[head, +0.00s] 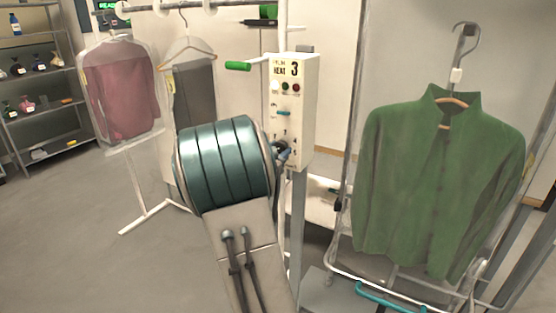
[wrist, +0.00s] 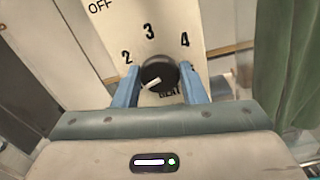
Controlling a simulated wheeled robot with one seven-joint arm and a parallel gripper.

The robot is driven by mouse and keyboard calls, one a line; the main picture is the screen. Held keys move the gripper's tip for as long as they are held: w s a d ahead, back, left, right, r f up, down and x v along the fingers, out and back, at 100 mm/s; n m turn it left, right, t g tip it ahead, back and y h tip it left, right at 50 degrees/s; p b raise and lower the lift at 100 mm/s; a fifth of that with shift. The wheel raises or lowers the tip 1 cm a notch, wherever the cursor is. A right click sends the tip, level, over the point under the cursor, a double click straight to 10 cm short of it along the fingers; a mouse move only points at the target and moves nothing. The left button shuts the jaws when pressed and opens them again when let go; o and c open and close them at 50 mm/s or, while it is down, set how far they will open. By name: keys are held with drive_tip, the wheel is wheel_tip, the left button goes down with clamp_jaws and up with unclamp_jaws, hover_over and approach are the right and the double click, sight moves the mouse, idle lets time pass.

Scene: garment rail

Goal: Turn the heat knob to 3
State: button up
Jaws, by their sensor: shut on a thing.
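The heat knob (wrist: 158,74) is black and round with a white pointer mark, on a cream panel in the wrist view. The pointer aims to the lower left, away from the printed 3 (wrist: 148,31), which stands above the knob. A 2 is at the upper left and a 4 at the upper right. My gripper (wrist: 160,80) has its blue fingers on both sides of the knob and is shut on it. In the head view, the control box (head: 292,110) carries a sign reading HEAT 3; my arm hides part of its lower left.
A green jacket (head: 430,180) hangs at the right, near the box. A bagged pink garment (head: 125,90) and a grey one (head: 195,95) hang on the rail behind. A green-handled lever (head: 238,66) juts left from the box. Open floor (head: 70,210) lies at the left.

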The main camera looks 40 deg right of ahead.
drive_tip(key=m+b, duration=0.3)
drive_tip(key=b, duration=0.3)
drive_tip(key=f+m+b, duration=0.1)
drive_tip(key=m+b, duration=0.3)
drive_tip(key=b, duration=0.3)
drive_tip(key=m+b, duration=0.6)
drive_tip(key=b, duration=0.4)
drive_tip(key=shift+r, duration=0.1)
drive_tip(key=m+b, duration=0.4)
drive_tip(key=b, duration=0.2)
drive_tip(key=shift+r+m, duration=0.1)
drive_tip(key=shift+m, duration=0.3)
drive_tip(key=m+b, duration=0.3)
drive_tip(key=shift+r+m, duration=0.2)
drive_tip(key=shift+m, duration=0.1)
drive_tip(key=shift+b, duration=0.3)
drive_tip(key=shift+r, duration=0.1)
drive_tip(key=o, duration=1)
